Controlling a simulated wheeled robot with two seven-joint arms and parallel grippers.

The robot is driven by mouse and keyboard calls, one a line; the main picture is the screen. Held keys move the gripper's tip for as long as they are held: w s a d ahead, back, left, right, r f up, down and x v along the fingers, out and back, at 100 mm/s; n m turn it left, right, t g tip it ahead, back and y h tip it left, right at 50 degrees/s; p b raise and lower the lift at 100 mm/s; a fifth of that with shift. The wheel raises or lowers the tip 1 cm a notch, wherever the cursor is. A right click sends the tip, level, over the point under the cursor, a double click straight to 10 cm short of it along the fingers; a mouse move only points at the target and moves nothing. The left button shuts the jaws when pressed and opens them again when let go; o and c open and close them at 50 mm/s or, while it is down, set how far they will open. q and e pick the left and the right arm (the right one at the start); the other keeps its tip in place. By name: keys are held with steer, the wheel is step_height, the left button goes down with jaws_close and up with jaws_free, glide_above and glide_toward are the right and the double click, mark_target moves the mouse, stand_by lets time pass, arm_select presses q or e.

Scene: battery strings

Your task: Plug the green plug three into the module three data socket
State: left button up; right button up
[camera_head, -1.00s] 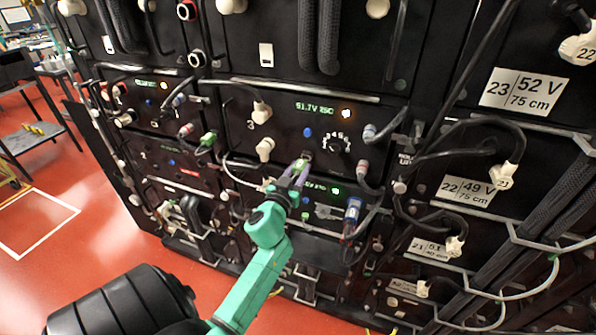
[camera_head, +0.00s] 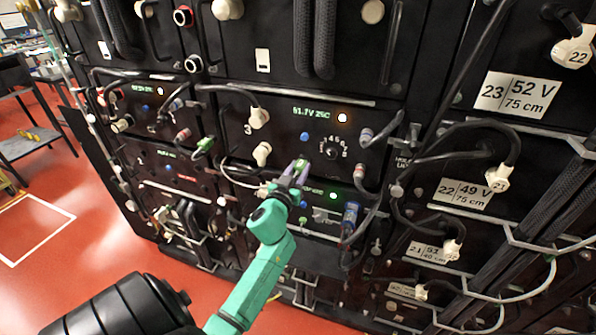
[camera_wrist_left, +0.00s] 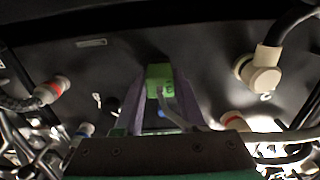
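The green plug three (camera_head: 301,165) is between the purple fingers of my left gripper (camera_head: 295,174), at the lower edge of module three (camera_head: 290,138). The left wrist view shows the green plug (camera_wrist_left: 160,76) held between both fingers, with a pale cable running from it to the right. The plug's front faces the black panel. I cannot tell whether it touches the panel or is in the data socket; the socket is hidden behind the plug and fingers. My right gripper is not in view.
A white connector (camera_head: 261,154) and its neighbour (camera_head: 259,117) sit left of the plug. A red-ringed connector (camera_head: 360,172) and a blue connector (camera_head: 350,215) are to the right. Another green plug (camera_head: 205,146) hangs further left. Loose cables cross the panel; open red floor lies left.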

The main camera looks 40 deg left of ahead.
arm_select(q)
steer(key=o, duration=0.4)
